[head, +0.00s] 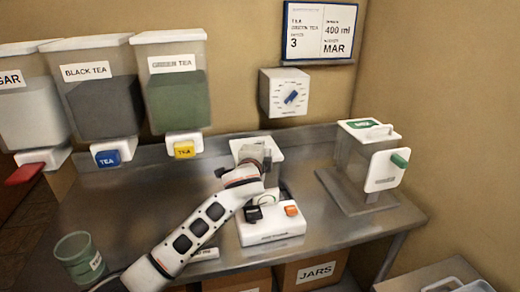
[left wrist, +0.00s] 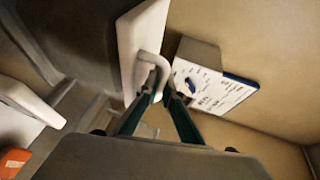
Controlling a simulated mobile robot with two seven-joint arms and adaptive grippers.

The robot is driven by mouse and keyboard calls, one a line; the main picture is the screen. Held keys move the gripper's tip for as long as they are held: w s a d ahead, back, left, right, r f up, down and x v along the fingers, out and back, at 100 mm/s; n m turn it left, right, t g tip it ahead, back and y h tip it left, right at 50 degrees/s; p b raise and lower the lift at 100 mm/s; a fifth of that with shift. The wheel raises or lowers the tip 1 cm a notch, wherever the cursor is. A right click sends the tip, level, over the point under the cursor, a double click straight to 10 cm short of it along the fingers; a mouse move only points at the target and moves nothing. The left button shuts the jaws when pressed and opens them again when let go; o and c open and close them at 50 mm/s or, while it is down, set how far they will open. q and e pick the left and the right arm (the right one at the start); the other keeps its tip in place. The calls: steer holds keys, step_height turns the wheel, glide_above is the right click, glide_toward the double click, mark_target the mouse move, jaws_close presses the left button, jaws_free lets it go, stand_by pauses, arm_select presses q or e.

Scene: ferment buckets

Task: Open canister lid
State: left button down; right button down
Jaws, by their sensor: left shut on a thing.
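The canister (head: 275,172) stands mid-table behind a white base unit and is mostly hidden by my left arm in the head view. Its white lid (left wrist: 136,50) shows in the left wrist view, with a curved white handle (left wrist: 155,60) on it. My left gripper (left wrist: 164,92) is shut on that handle, with its two green-edged fingers coming up from below. In the head view, my left gripper (head: 252,153) is over the top of the canister. Whether the lid is seated or lifted cannot be told. My right gripper is not in view.
The white base unit (head: 270,226) carries an orange button. A second canister (head: 362,160) with a green lever stands at the right. Tea dispensers (head: 172,95) hang at upper left; a dial box (head: 284,93) and card (head: 318,32) are on the wall. A greenish cup (head: 78,258) stands front left.

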arm_select(q)
steer(key=shift+w+r+g, duration=0.25)
steer(key=shift+r+g, duration=0.25)
steer(key=shift+r, duration=0.3)
steer(key=shift+n+g, duration=0.4)
steer(key=shift+g, duration=0.4)
steer(key=w+r, duration=0.2)
steer(key=r, duration=0.1)
steer(key=w+a+r, duration=0.1)
steer(key=shift+r, duration=0.15)
steer(key=shift+w+a+r, duration=0.35)
steer(key=shift+w+r, duration=0.5)
steer(key=c, duration=2.4)
jaws_free()
steer(key=shift+c, duration=0.2)
